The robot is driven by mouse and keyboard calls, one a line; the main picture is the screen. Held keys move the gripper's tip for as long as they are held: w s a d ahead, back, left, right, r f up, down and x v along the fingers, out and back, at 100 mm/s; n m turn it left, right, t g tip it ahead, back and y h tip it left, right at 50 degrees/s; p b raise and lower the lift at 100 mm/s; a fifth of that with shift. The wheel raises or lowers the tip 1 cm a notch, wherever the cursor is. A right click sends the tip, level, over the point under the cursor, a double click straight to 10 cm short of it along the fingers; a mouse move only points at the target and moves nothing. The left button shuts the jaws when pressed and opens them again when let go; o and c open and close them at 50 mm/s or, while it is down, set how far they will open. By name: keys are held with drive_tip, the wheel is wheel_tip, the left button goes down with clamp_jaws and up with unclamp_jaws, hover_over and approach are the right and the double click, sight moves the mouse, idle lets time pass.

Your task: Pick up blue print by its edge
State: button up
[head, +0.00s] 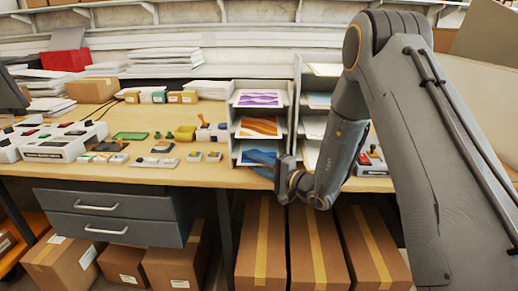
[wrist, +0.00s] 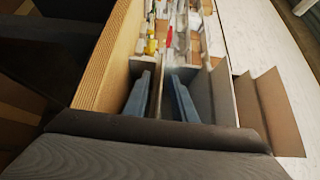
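The blue print (head: 258,146) lies in the lowest slot of the left column of a white tray rack (head: 233,128). It is partly hidden behind my gripper. My gripper (head: 262,164) is at the front of that slot, its bluish fingers reaching in from the right. In the wrist view my gripper (wrist: 160,98) has its two fingers apart, with a thin edge-on sheet or shelf between them. I cannot tell whether that is the print or the tray, and no grip shows.
An orange print (head: 259,127) and a purple print (head: 260,98) lie in the slots above. The rack's right column stands close by. Stamps and small tools (head: 155,161) cover the wooden table (head: 215,175) to the left. Cardboard boxes (head: 262,245) stand beneath.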

drive_tip(key=shift+w+a, duration=0.1)
clamp_jaws()
idle(0.4)
drive_tip(key=shift+s+r+b, duration=0.2)
drive_tip(key=shift+r+b, duration=0.25)
drive_tip(key=shift+b, duration=0.1)
wheel_tip(320, 180, up, 6)
drive_tip(key=shift+f+b, duration=0.1)
drive_tip(key=shift+b, duration=0.8)
drive_tip(key=s+p, duration=0.2)
drive_tip(key=s, duration=1.7)
drive_tip(key=shift+s+a+p, duration=0.3)
drive_tip(key=shift+a, duration=0.05)
